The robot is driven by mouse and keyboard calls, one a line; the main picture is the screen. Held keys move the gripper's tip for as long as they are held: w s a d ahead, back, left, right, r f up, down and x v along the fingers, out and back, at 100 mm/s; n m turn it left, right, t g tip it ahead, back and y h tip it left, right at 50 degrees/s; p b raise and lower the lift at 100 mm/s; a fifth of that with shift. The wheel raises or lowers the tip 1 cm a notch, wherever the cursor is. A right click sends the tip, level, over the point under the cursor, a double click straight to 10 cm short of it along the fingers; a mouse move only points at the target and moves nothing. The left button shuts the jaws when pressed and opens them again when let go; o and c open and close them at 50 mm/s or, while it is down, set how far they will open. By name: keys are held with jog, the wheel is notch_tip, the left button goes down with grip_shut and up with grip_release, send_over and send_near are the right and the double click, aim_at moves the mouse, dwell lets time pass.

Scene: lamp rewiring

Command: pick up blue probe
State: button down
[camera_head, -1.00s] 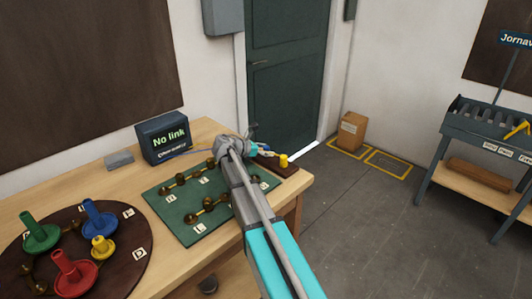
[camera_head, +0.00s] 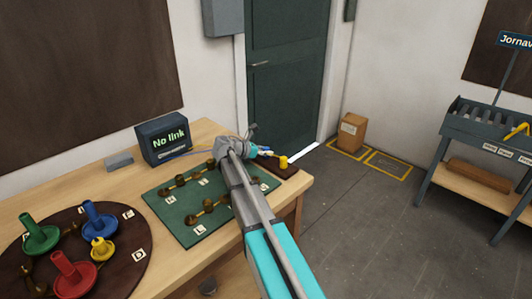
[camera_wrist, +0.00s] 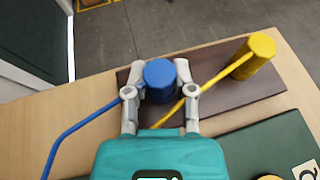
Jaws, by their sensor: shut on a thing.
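The blue probe (camera_wrist: 159,76) is a blue cylinder with a blue cable, seen in the wrist view between the fingers of my gripper (camera_wrist: 160,93). The fingers are shut on it, one on each side, over a dark brown stand. I cannot tell whether it still touches the stand. In the head view my gripper (camera_head: 262,151) is at the far right end of the table, and my arm hides most of the probe. A yellow probe (camera_wrist: 258,52) with a yellow cable stands at the right on the stand; it also shows in the head view (camera_head: 283,162).
The dark brown stand (camera_wrist: 222,92) lies by the table edge. A green board (camera_head: 180,217) with brass posts is beside it. A monitor reading "No link" (camera_head: 163,138) stands behind. A round brown board (camera_head: 120,270) holds coloured spools at the left.

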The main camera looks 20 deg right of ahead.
aim_at(266, 148)
jog(key=shift+r, duration=0.2)
notch_tip(266, 148, up, 3)
jog(key=p, duration=0.3)
jog(key=shift+f, duration=0.1)
jog(key=s+d+r+p, duration=0.3)
jog(key=s+r+p, duration=0.7)
jog(key=s, duration=0.3)
jog(key=shift+s, duration=0.3)
